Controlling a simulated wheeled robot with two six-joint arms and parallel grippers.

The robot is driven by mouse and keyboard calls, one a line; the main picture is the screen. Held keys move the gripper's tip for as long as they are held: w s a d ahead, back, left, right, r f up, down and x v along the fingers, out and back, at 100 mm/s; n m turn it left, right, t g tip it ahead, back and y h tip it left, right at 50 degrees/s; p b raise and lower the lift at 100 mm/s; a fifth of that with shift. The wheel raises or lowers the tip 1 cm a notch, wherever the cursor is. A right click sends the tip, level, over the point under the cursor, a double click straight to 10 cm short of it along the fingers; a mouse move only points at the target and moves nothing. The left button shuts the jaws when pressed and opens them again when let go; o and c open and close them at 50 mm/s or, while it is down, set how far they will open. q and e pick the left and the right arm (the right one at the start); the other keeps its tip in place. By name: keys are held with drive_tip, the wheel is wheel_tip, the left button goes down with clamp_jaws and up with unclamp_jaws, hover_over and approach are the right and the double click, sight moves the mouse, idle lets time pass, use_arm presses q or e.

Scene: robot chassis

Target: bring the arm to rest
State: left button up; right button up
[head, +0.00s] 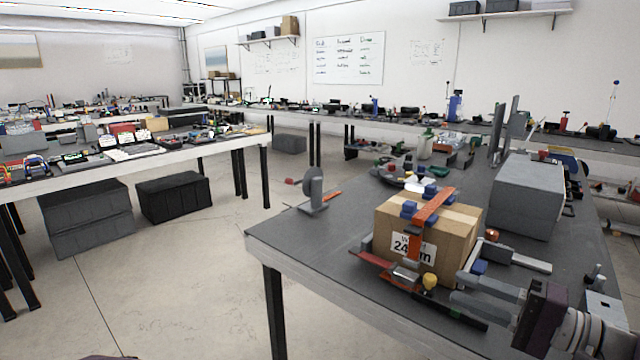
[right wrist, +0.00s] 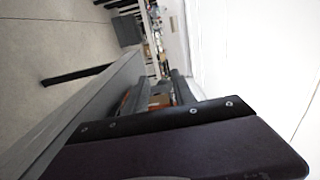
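My right gripper (head: 458,289) reaches in from the lower right of the head view, over the near right part of the grey table (head: 330,235). Its two grey fingers point left, with a gap between them and nothing held. The fingers also show in the right wrist view (right wrist: 157,94), apart, with the box and an orange patch seen through the gap. A cardboard box (head: 455,240) with an orange clamp (head: 432,207) and a white label stands just beyond the fingertips. I cannot tell whether they touch anything. My left gripper is not in view.
A grey box (head: 527,197) stands behind the cardboard box. Tools and small parts lie around both. A small grey device (head: 314,188) stands at the table's left edge. The table's front left part is bare. Open floor (head: 180,270) separates it from another workbench (head: 100,172).

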drive_tip(key=s+a+f+n+g+y, duration=0.15)
drive_tip(key=a+n+g, duration=0.35)
drive_tip(key=a, duration=0.9)
drive_tip(key=s+a+f+n+g+h, duration=0.1)
drive_tip(key=s+a+f+g+h, duration=0.1)
drive_tip(key=s+a+f+g, duration=0.65)
drive_tip(key=s+d+f+n+h, duration=0.1)
drive_tip(key=s+d+f+h, duration=0.15)
drive_tip(key=f, duration=0.25)
drive_tip(key=s+d+f+g+h, duration=0.1)
drive_tip(key=s+f+h, duration=0.15)
drive_tip(key=f, duration=0.25)
drive_tip(key=s+d+f+n+h, duration=0.1)
drive_tip(key=s+d+f+h, duration=0.1)
drive_tip(key=f+h, duration=0.25)
drive_tip(key=w+d+f+t+h, duration=0.4)
drive_tip(key=w+d+f, duration=0.15)
drive_tip(key=d, duration=0.35)
use_arm(q)
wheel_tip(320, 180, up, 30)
drive_tip(key=p, duration=3)
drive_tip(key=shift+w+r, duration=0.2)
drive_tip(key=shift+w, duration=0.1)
use_arm(e)
wheel_tip(320, 180, up, 30)
drive_tip(key=w, duration=0.1)
